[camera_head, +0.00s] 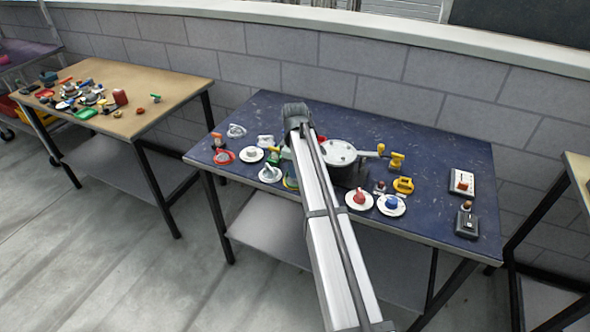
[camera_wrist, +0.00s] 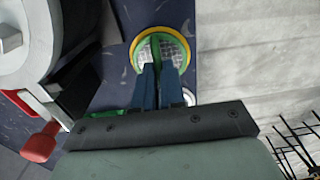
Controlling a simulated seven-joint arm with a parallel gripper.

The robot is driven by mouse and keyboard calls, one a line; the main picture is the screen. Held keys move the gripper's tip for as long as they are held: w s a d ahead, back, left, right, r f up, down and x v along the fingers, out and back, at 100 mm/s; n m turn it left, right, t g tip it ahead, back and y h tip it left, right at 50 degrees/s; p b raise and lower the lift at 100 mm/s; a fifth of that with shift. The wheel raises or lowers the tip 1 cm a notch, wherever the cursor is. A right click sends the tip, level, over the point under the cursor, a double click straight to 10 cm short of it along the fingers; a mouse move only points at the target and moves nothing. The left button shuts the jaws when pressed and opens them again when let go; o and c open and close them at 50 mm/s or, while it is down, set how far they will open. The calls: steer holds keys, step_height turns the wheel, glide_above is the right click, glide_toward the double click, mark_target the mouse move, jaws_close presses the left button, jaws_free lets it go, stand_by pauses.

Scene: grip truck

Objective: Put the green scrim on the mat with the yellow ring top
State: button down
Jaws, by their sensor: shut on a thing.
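In the wrist view, my gripper (camera_wrist: 168,72) has its blue fingers close together on an upright green grip of the green scrim (camera_wrist: 157,46). The scrim looks like a round grey mesh with a green rim. A yellow ring (camera_wrist: 140,41) shows around the scrim's rim, over the dark blue table. I cannot tell whether the scrim touches what is under it. In the head view, my arm hides the gripper; a bit of green and yellow (camera_head: 290,183) shows beside the arm near the front of the table.
A large round white-topped device (camera_head: 340,153) stands right of my arm; in the wrist view its body (camera_wrist: 30,45) is close on the left, with a red handle (camera_wrist: 40,143). Several small discs with knobs, such as a red one (camera_head: 359,198), crowd the table. The right part is clearer.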

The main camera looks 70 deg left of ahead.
steer(key=shift+f, duration=0.15)
steer(key=c, duration=1.7)
jaws_free()
steer(key=o, duration=0.5)
step_height(320, 180, up, 12)
steer(key=shift+r, duration=0.1)
